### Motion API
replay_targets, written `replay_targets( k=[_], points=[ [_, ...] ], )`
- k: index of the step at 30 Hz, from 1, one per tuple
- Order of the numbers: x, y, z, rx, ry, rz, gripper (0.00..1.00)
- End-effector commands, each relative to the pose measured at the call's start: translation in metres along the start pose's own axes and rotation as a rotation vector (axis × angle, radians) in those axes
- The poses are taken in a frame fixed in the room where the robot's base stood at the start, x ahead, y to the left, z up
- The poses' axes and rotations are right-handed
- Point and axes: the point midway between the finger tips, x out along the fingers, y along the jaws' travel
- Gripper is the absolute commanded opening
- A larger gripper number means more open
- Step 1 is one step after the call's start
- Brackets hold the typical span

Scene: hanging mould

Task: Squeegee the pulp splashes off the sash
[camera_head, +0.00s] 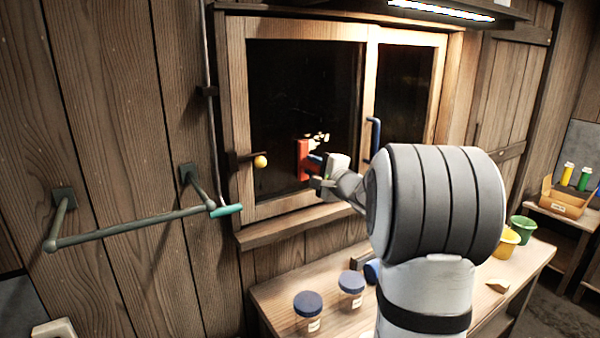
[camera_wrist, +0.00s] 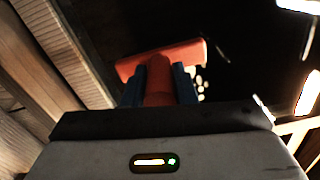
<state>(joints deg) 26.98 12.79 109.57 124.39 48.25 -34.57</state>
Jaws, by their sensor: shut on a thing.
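The sash (camera_head: 303,110) is a wooden-framed dark pane on the left of the window. Pale pulp splashes (camera_head: 318,139) show on its lower right part, and some show in the wrist view (camera_wrist: 199,80) just right of the squeegee. The squeegee (camera_head: 302,158) is orange-red; its head (camera_wrist: 165,60) lies across the top of my grip in the wrist view. My gripper (camera_head: 316,166) is shut on its handle (camera_wrist: 158,85), between blue fingers. The head is at or close to the glass; I cannot tell whether it touches. My gripper hides part of the pane.
A yellow knob (camera_head: 260,162) sticks out at the sash's left edge, and a blue handle (camera_head: 375,138) stands right of the pane. A green rail (camera_head: 130,228) juts from the left wall. Lidded jars (camera_head: 308,306) and coloured pots (camera_head: 505,242) stand on the bench below.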

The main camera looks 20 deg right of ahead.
Motion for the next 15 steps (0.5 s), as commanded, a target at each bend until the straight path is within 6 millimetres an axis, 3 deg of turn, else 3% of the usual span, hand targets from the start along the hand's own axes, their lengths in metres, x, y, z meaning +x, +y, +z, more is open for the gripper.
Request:
replay_targets(
  k=[15],
  points=[
    [-0.002, -0.007, -0.036, -0.001, 0.001, -0.002, 0.07]
  ],
)
